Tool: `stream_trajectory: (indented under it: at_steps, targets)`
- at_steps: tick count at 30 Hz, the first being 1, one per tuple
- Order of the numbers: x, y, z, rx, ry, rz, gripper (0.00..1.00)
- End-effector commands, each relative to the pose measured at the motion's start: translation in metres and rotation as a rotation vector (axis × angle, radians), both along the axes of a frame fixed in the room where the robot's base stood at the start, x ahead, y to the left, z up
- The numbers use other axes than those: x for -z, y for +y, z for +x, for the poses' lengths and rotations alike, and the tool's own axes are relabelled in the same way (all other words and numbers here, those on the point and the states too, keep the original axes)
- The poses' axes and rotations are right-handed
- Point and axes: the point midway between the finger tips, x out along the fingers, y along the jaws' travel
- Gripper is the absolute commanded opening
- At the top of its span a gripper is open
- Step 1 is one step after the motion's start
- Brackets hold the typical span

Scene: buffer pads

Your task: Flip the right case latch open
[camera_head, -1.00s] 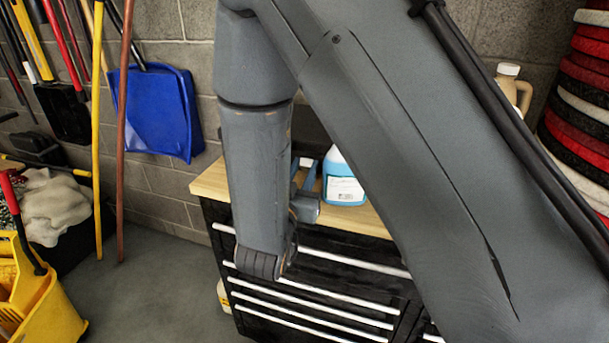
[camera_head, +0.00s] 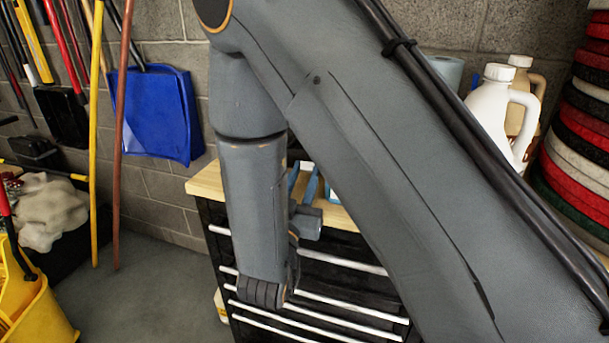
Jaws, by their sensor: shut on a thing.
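A dark shape behind the fingers is too covered to identify. I cannot make out the case or its right latch; my arm covers most of the worktop.
The wooden worktop (camera_head: 207,185) sits on a black drawer cabinet with white handles. A white jug (camera_head: 489,108) and a stack of round pads (camera_head: 583,135) stand at the right. A blue dustpan (camera_head: 152,113) hangs left. A yellow bucket (camera_head: 40,315) is at lower left.

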Motion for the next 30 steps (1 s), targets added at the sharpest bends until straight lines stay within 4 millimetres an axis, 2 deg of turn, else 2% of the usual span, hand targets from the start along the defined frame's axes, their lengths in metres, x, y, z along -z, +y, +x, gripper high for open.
stream_trajectory:
  at_steps: [1, 2, 5, 17, 30]
  targets:
    - [-0.001, 0.001, 0.0, -0.001, -0.002, 0.001, 0.04]
    - [-0.001, 0.001, 0.0, -0.001, -0.002, 0.001, 0.28]
    - [-0.001, 0.0, 0.0, -0.001, -0.002, 0.001, 0.45]
    - [0.002, 0.002, -0.006, -0.001, 0.0, 0.0, 0.45]
    - [0.02, 0.021, -0.061, -0.003, 0.0, 0.0, 0.45]
